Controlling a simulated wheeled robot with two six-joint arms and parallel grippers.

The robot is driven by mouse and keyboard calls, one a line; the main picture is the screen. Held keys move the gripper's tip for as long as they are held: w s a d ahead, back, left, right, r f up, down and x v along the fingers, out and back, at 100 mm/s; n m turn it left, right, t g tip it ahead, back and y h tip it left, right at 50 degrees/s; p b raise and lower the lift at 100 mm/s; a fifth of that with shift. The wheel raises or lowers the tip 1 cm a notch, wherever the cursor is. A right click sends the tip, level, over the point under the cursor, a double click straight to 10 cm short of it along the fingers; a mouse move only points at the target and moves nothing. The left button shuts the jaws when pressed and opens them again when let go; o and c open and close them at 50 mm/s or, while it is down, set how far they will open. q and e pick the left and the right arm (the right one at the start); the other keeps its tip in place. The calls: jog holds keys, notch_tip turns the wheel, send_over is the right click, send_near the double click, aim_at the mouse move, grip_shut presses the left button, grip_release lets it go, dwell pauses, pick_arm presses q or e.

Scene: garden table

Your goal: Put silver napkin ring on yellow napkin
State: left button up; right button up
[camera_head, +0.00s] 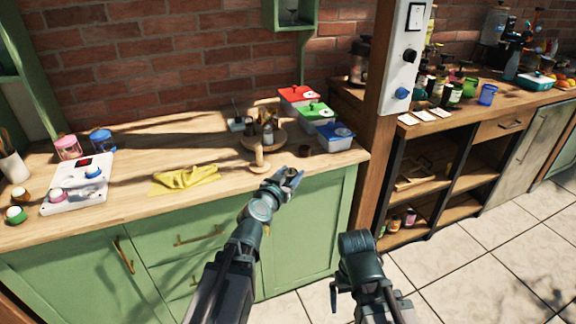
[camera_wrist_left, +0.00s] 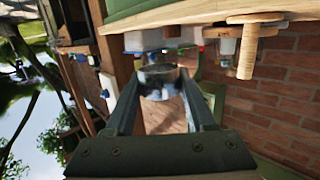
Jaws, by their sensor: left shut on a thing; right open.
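The yellow napkin (camera_head: 184,178) lies crumpled on the wooden counter, left of the middle in the head view. My left gripper (camera_head: 290,178) is at the counter's front edge, to the right of the napkin and apart from it. It is shut on the silver napkin ring (camera_wrist_left: 158,82), which shows between the two fingers in the left wrist view. In the head view the ring (camera_head: 291,173) is small and partly hidden by the fingers. My right arm (camera_head: 358,246) is low in front of the floor tiles; its fingertips are hard to make out.
A wooden stand (camera_head: 258,160) with small jars is just behind my left gripper. Red, green and blue lidded boxes (camera_head: 316,112) stand at the counter's right end. A white panel (camera_head: 80,182) and jars are at the left. Counter between napkin and stand is clear.

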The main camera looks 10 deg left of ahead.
pick_arm(q)
jog(key=shift+s+d, duration=0.2)
jog(key=shift+s, duration=0.5)
notch_tip(320, 180, up, 15)
jog(key=p, duration=1.4)
jog(key=shift+p, duration=0.4)
jog(key=shift+f, duration=0.2)
notch_tip(320, 180, down, 15)
jog(key=b, duration=1.5)
jog(key=shift+r, duration=0.25)
